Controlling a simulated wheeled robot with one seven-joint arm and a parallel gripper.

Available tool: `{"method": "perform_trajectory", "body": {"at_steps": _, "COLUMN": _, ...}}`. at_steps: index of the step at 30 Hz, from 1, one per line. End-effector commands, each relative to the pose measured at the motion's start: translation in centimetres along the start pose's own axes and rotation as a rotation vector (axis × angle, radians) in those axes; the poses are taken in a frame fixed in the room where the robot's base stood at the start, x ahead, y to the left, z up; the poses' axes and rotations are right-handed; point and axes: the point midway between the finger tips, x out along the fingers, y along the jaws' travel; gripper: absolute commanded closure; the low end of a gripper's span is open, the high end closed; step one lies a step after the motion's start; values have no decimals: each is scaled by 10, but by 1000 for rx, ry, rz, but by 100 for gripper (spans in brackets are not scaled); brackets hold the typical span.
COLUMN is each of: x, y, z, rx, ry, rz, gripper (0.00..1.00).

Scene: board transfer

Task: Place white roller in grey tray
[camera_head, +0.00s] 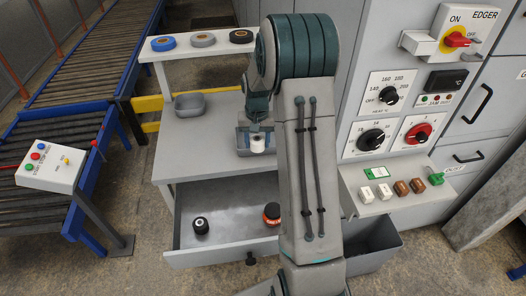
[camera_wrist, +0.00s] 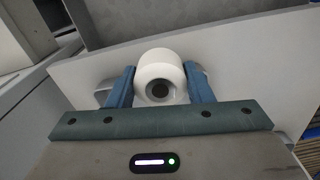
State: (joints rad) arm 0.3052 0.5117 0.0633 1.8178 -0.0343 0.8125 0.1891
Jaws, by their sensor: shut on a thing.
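The white roller (camera_wrist: 161,69) is between the two blue fingers of my gripper (camera_wrist: 161,88) in the wrist view. My gripper is shut on it. The roller also shows in the head view (camera_head: 257,144), at the end of my arm over the right part of the workbench top. Whether it touches the bench top I cannot tell. The grey tray (camera_head: 190,113) is a small open box on the bench top at the left, apart from my gripper. It looks empty.
A shelf (camera_head: 182,53) above the bench carries blue, grey and black rolls. The edger panel (camera_head: 393,110) stands at the right. The bench top between tray and gripper is clear.

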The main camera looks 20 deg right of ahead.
Motion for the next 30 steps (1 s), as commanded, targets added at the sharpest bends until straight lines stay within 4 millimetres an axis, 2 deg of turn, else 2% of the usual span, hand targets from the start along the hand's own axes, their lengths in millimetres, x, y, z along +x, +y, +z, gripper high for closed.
{"method": "perform_trajectory", "body": {"at_steps": 1, "x": 6, "y": 21, "z": -13, "rx": 68, "ry": 9, "rz": -1, "gripper": 79}}
{"method": "perform_trajectory", "body": {"at_steps": 6, "x": -14, "y": 77, "z": -34, "rx": 252, "ry": 7, "rz": 2, "gripper": 79}}
{"method": "perform_trajectory", "body": {"at_steps": 9, "x": -23, "y": 100, "z": -38, "rx": 322, "ry": 5, "rz": 4, "gripper": 79}}
{"method": "perform_trajectory", "body": {"at_steps": 12, "x": -29, "y": 111, "z": -40, "rx": 360, "ry": 3, "rz": 5, "gripper": 79}}
{"method": "perform_trajectory", "body": {"at_steps": 14, "x": -29, "y": 112, "z": -42, "rx": 370, "ry": 3, "rz": 6, "gripper": 79}}
{"method": "perform_trajectory", "body": {"at_steps": 17, "x": -23, "y": 102, "z": -50, "rx": 373, "ry": -1, "rz": 6, "gripper": 79}}
{"method": "perform_trajectory", "body": {"at_steps": 24, "x": 10, "y": 58, "z": -83, "rx": 371, "ry": -1, "rz": 5, "gripper": 79}}
{"method": "perform_trajectory", "body": {"at_steps": 30, "x": 30, "y": 32, "z": -104, "rx": 373, "ry": 1, "rz": 5, "gripper": 79}}
